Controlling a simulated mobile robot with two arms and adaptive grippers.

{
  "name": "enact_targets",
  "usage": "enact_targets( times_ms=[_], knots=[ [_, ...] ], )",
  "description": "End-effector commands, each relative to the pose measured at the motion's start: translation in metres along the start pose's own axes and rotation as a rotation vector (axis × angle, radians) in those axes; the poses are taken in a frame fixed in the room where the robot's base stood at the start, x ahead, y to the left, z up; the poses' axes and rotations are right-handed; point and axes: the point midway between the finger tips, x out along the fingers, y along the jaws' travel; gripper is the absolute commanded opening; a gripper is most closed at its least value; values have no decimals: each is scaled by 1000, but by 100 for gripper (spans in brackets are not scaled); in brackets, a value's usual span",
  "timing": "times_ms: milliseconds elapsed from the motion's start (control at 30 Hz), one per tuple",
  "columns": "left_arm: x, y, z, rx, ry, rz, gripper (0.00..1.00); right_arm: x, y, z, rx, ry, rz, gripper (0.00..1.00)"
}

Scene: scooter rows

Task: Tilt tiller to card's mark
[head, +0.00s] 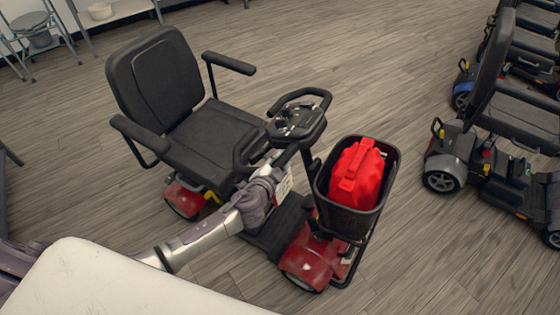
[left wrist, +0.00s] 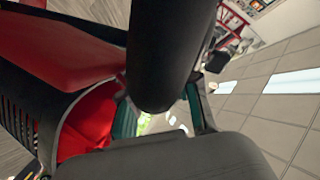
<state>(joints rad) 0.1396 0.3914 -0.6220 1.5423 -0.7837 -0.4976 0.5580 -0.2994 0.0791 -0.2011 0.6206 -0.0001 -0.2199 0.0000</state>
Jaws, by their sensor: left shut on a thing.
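The red scooter's tiller (head: 298,122) rises in front of the seat, with a black loop handle and a dark console on top. It leans somewhat toward the seat. My left gripper (head: 282,160) is at the tiller's near side, just below the console, and is shut on its handle. In the left wrist view a thick black bar (left wrist: 170,55) passes close between the green-padded fingers (left wrist: 158,115). A white card (head: 284,186) hangs beside the gripper, partly hidden by it; its print and mark are too small to read. My right gripper is out of view.
Other scooters (head: 490,150) stand at the right. Wooden floor (head: 420,260) is clear between them.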

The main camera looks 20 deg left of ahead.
Motion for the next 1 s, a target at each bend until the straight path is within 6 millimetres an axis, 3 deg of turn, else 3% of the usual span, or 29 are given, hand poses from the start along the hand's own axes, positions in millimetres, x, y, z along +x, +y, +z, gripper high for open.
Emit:
enact_targets(
  times_ms=[133, 467, 833, 867, 1000],
  knots=[
    [-2, 8, -7, 10, 1, -1, 0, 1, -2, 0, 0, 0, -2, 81],
    [-16, 52, -57, 124, -7, -41, 0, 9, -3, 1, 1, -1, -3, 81],
    [-18, 53, -62, 147, -15, -51, 0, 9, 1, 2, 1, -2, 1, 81],
    [-18, 53, -62, 147, -15, -51, 33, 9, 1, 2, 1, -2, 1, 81],
    [-18, 53, -62, 147, -14, -51, 57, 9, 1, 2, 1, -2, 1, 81]
  ],
)
